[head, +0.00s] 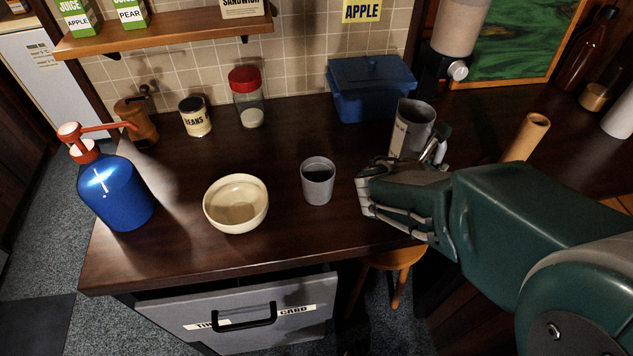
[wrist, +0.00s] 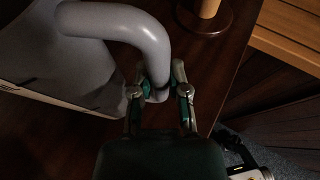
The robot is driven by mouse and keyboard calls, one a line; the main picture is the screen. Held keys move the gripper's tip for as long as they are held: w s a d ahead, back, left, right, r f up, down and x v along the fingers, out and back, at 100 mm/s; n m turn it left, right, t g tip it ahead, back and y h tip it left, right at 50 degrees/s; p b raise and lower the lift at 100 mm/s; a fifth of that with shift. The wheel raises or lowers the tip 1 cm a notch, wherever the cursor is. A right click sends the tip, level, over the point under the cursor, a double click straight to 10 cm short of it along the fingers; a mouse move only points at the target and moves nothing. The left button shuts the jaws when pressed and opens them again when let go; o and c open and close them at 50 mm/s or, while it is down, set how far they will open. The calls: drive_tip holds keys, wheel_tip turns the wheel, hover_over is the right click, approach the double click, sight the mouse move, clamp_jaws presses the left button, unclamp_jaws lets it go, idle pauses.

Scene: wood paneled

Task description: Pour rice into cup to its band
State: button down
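A grey cup (head: 318,186) stands upright on the dark wooden counter, right of a cream bowl. Its inside is dark; I cannot make out a band or any rice. A larger grey jug (head: 408,130) with a pale marked strip stands right of and behind the cup, looking roughly upright. My gripper (head: 437,146) is at the jug's right side. In the wrist view, my gripper (wrist: 160,90) has its fingers on either side of the jug's curved handle (wrist: 145,32), closed against it. The jug's contents and base are hidden.
The cream bowl (head: 236,212) and a blue pump bottle (head: 118,195) stand left. A red-lidded jar (head: 248,100), beans can (head: 195,116), grinder (head: 138,122) and blue box (head: 372,92) stand behind. A tan cylinder (head: 525,138) is at right. Counter around the cup is clear.

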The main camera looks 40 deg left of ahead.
sight(442, 146)
drive_tip(key=shift+r, duration=0.15)
drive_tip(key=shift+r, duration=2.45)
drive_tip(key=shift+r, duration=3)
